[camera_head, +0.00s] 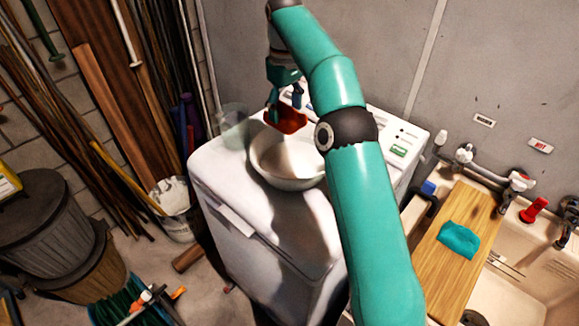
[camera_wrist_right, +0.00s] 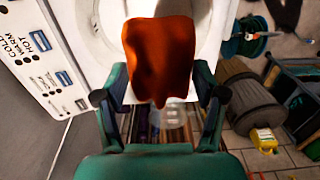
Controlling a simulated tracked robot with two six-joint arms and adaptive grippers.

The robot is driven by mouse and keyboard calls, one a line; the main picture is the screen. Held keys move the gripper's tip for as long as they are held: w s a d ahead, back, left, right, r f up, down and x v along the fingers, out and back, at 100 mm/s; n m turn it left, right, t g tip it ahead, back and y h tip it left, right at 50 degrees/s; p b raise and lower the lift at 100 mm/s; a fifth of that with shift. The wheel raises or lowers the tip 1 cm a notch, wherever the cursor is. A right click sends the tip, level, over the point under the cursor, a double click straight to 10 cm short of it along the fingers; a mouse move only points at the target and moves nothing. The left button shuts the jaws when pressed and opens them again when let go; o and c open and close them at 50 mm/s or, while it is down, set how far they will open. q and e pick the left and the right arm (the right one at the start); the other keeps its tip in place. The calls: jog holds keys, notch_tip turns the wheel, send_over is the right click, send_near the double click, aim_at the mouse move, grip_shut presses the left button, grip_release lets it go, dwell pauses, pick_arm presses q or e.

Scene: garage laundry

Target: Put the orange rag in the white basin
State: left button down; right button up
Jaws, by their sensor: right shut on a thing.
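The orange rag (camera_head: 286,119) hangs from my right gripper (camera_head: 286,98), which is shut on it. In the head view the rag is above the back part of the white basin (camera_head: 290,182), and a dark shadow lies inside the basin. The basin stands upright on top of the white washing machine (camera_head: 232,172). In the right wrist view the rag (camera_wrist_right: 158,55) is between the fingers of the gripper (camera_wrist_right: 160,98), with part of the basin's rim (camera_wrist_right: 110,15) behind it. My left gripper is not in view.
A clear container (camera_head: 233,122) stands beside the basin at the back left. A wooden board (camera_head: 437,262) with a teal cloth (camera_head: 459,240) lies across the sink (camera_head: 514,290) at right. Bins (camera_head: 42,222) and leaning timber stand at left. The washer's front top is clear.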

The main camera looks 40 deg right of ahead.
notch_tip(320, 180, down, 14)
jog(key=b, duration=0.3)
jog(key=shift+r+b, duration=0.1)
jog(key=shift+b, duration=0.25)
jog(key=shift+f, duration=2.25)
jog(key=shift+f, duration=0.15)
jog(key=o, duration=1.1)
jog(key=shift+o, duration=0.2)
